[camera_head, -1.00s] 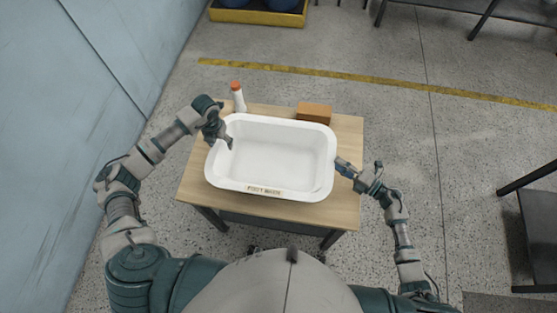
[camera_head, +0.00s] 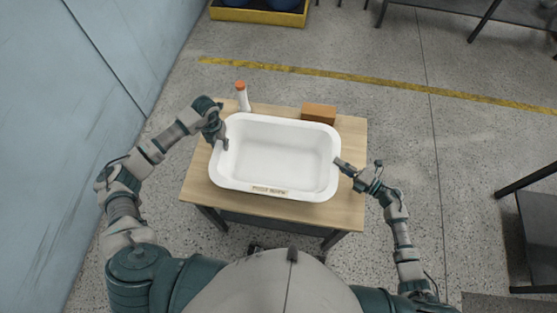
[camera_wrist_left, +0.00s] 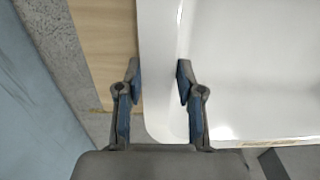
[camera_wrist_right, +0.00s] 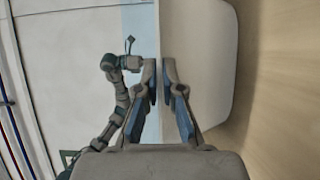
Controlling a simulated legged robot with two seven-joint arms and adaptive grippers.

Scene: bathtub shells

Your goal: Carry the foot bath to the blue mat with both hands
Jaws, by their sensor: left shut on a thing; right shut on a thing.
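The foot bath (camera_head: 277,150) is a white rectangular tub with a label on its near side. It rests on the wooden table, and its inside looks empty. My left gripper (camera_head: 222,143) is shut on its left rim; in the left wrist view the fingers (camera_wrist_left: 158,80) lie on either side of the rim. My right gripper (camera_head: 340,163) is shut on the right rim; in the right wrist view the fingers (camera_wrist_right: 160,80) straddle the tub wall (camera_wrist_right: 195,70). I see no blue mat in any view.
On the table (camera_head: 350,190), a white bottle with an orange cap (camera_head: 242,97) stands behind the tub's left corner and a brown box (camera_head: 319,113) behind its right. A blue wall (camera_head: 75,110) is at left. Dark furniture (camera_head: 535,235) stands at right. Floor beyond the table is open.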

